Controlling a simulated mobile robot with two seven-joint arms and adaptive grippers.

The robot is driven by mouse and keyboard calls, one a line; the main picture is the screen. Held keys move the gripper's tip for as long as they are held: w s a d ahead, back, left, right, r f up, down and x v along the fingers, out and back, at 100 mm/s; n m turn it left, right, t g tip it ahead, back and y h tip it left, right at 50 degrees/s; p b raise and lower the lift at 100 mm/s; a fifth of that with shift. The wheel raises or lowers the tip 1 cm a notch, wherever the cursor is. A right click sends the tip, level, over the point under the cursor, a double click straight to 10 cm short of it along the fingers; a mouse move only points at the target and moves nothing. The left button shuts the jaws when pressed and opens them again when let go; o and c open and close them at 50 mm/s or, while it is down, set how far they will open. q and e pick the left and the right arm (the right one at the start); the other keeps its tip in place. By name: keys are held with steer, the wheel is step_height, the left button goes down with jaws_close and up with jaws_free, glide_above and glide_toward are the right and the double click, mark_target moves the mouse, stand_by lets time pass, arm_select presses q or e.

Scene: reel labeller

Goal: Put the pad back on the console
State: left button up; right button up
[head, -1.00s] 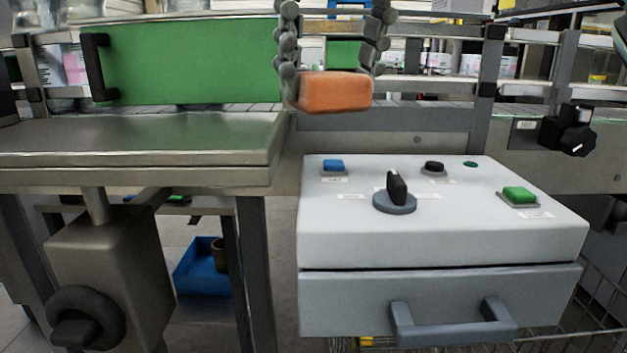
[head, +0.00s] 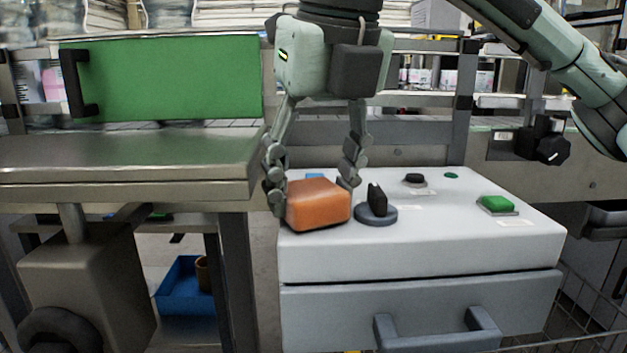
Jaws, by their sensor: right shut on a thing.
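The pad is an orange block (head: 318,206). It is at the left front part of the top of the white console (head: 430,235), beside the black rotary knob (head: 376,200). My right gripper (head: 312,198) points down and is shut on the pad, with one finger on each side. I cannot tell whether the pad touches the console top. The pad and gripper partly hide the blue button (head: 314,176) behind. My left gripper is not in view.
The console also bears a black button (head: 414,179), a green button (head: 497,204) and a drawer handle (head: 437,333) in front. A steel table (head: 120,165) stands close on the left, with a green panel (head: 165,78) behind it.

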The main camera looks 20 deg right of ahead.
steer(key=shift+f, duration=0.15)
steer(key=o, duration=0.6)
steer(key=shift+o, duration=0.7)
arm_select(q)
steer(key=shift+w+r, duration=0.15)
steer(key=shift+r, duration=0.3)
